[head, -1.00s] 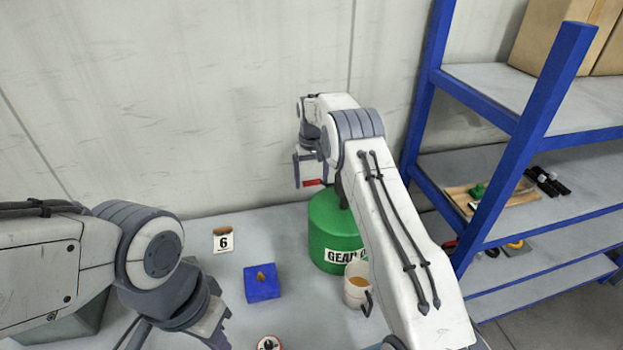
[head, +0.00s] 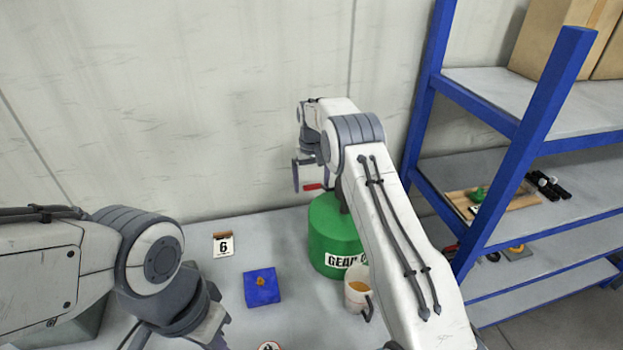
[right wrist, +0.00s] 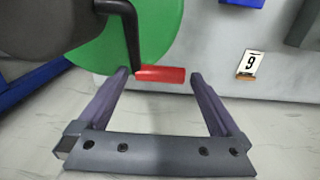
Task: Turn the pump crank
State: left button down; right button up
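The green drum (head: 332,238), labelled "GEAR O…", stands on the table near the wall, partly hidden by my right arm. The pump's crank handle (head: 313,187) is red and shows just above it. In the right wrist view the red crank handle (right wrist: 161,74) joins a black crank arm (right wrist: 131,35). My right gripper (right wrist: 159,77) is open there, with a fingertip beyond each end of the red handle and visible gaps; it also shows in the head view (head: 308,177). My left gripper (head: 172,338) is at the bottom edge, mostly cut off.
A white cup (head: 357,291) with amber contents stands by the drum. A blue block (head: 262,287) and a "6" card (head: 223,244) sit left of it. A blue-framed shelf (head: 530,130) rises at the right. The table between card and drum is clear.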

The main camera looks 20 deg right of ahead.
jog(key=shift+w+r, duration=0.1)
jog(key=shift+r, duration=0.3)
notch_tip(320, 180, up, 8)
jog(key=shift+f+b, duration=0.1)
jog(key=shift+b, duration=1.1)
jog(key=shift+r, duration=0.75)
